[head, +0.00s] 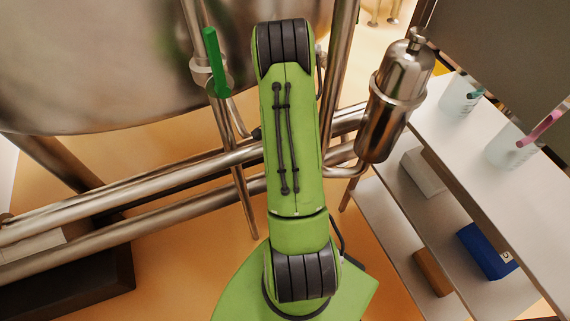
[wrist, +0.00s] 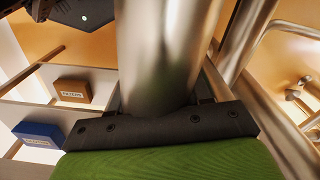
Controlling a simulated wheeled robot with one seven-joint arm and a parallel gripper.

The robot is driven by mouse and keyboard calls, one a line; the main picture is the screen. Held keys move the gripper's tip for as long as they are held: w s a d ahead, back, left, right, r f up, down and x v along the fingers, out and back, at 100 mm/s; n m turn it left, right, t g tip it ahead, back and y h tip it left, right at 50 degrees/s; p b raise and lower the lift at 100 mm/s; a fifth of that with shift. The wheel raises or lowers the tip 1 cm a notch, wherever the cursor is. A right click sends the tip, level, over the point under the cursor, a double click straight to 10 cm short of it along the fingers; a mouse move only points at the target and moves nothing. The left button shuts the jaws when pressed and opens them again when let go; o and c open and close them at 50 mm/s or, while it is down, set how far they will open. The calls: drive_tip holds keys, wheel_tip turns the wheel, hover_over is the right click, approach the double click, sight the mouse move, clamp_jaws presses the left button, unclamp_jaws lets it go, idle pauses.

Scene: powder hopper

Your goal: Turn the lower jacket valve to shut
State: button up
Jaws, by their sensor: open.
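A valve with a long green lever handle (head: 215,62) sits on a thin upright pipe at the upper left in the head view, in front of the big steel vessel. The lever stands nearly in line with that pipe. I cannot tell whether it is the lower jacket valve; no other valve handle shows clearly. My green arm hides the middle of the head view, and my gripper is hidden there. In the wrist view my gripper (wrist: 160,108) shows as a dark bar on a green body, with its dark fingers partly visible. It is open; a thick steel pipe (wrist: 165,45) fills the space ahead.
The steel vessel (head: 90,60) fills the upper left. Thick pipes (head: 120,190) cross the left side. A steel canister (head: 393,100) hangs right of my arm. A shelf unit (head: 480,150) on the right holds beakers, a blue box (head: 487,250) and a brown box (head: 433,272).

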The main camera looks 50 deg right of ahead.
wheel_tip(320, 180, down, 15)
drive_tip(key=b, duration=0.3)
drive_tip(key=shift+s+a+f, duration=0.1)
drive_tip(key=shift+s+a, duration=0.05)
drive_tip(key=shift+c, duration=0.2)
clamp_jaws()
